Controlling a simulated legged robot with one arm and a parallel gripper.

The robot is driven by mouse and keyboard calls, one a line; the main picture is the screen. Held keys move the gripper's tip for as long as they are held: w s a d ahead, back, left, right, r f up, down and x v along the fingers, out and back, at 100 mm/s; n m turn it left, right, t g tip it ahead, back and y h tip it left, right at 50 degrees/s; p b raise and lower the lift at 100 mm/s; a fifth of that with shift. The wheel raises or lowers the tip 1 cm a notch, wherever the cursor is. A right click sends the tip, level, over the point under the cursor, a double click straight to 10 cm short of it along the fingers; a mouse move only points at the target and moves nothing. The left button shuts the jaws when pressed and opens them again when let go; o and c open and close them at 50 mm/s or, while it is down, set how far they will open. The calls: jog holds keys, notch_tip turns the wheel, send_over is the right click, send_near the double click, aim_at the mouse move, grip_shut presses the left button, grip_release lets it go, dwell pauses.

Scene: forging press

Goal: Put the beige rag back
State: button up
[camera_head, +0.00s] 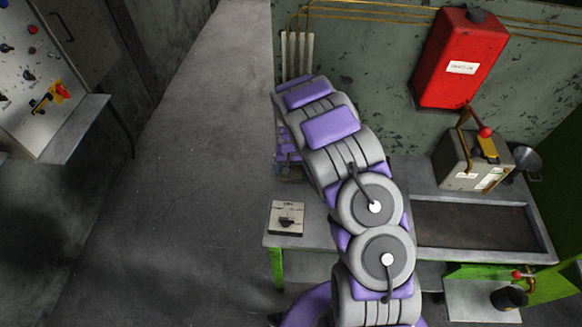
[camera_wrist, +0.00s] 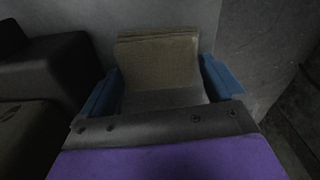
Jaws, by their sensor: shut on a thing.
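The beige rag (camera_wrist: 158,62) shows in the wrist view as a folded, flat-edged cloth. It sits between the two blue fingers of my gripper (camera_wrist: 160,78), which is shut on it. In the head view my arm hides most of the gripper, which is near the left end of the workbench (camera_head: 310,222), close to the wall. I cannot make out the rag clearly there. Whether the rag touches the pale grey surface behind it in the wrist view cannot be told.
A small switch box (camera_head: 287,218) sits on the bench's left corner. To the right are a dark recessed tray (camera_head: 475,226), a metal box with a red-knobbed lever (camera_head: 470,160) and a red wall box (camera_head: 461,58). A dark object (camera_wrist: 45,70) stands left in the wrist view. Floor at left is clear.

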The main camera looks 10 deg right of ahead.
aim_at(292, 171)
jog(key=o, duration=0.8)
jog(key=shift+f, duration=0.1)
jog(key=shift+o, duration=0.5)
jog(key=shift+d, duration=0.3)
notch_tip(292, 171, up, 12)
jog(key=shift+s+a+p, duration=0.15)
jog(key=shift+s+p, duration=0.15)
jog(key=shift+p, duration=0.1)
